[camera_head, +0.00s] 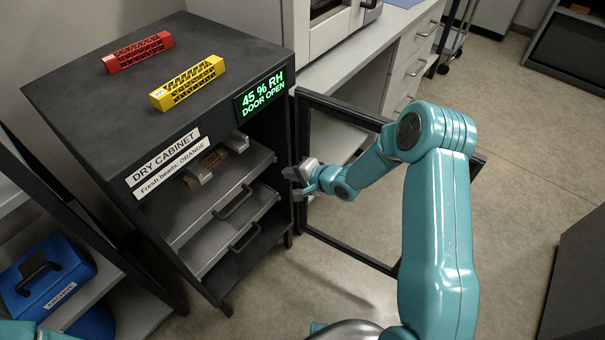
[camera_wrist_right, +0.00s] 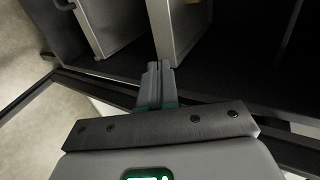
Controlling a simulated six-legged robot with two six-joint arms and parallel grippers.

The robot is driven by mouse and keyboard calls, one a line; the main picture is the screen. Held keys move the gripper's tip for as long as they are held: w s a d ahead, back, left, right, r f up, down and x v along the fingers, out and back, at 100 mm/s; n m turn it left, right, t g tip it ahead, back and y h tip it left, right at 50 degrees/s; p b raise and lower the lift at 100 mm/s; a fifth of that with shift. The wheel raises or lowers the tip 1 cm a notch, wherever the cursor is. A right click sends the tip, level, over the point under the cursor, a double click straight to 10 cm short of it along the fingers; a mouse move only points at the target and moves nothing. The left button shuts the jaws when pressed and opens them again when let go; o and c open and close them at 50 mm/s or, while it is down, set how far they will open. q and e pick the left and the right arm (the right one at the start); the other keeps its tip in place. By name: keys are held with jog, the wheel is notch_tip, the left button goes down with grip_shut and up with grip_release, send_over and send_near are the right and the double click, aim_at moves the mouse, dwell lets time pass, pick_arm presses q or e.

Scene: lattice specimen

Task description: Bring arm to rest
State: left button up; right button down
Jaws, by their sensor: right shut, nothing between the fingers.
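My right gripper (camera_head: 299,179) is in front of the right side of the open dry cabinet (camera_head: 130,155), by the door's hinge side. It is shut and empty. In the right wrist view its fingers (camera_wrist_right: 158,70) are together, pointing at the cabinet's trays. I cannot tell whether they touch anything. My right arm reaches in from the lower right, bent at the elbow. My left gripper is out of view. A brownish lattice piece (camera_head: 214,158) sits in the top of the cabinet between grey blocks, partly hidden by the label.
A red lattice (camera_head: 138,52) and a yellow lattice (camera_head: 188,83) lie on the cabinet top. The black-framed door (camera_head: 345,250) stands open behind my right arm. A blue case (camera_head: 45,275) sits at lower left.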

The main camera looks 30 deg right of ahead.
jog(key=v, duration=0.3)
jog(key=shift+s+d+r, duration=0.15)
jog(key=shift+s, duration=0.15)
jog(key=s+a+f+n+g+y+p, duration=0.1)
jog(key=s+a+g+p, duration=0.2)
jog(key=a, duration=0.5)
jog(key=s+a+f+n+g+y+p, duration=0.15)
jog(key=s+a, duration=0.25)
jog(key=a, duration=0.4)
jog(key=s+a+f+n+g+h+p, duration=0.1)
jog(key=s+f+n+g, duration=0.1)
jog(key=s, duration=0.7)
jog(key=s+a+f+n+g+h, duration=0.1)
jog(key=s+f+n+g, duration=0.1)
jog(key=s+n+g, duration=0.2)
jog(key=s+n, duration=0.3)
jog(key=s, duration=0.3)
jog(key=shift+a+h+p, duration=0.15)
jog(key=shift+h+p, duration=0.2)
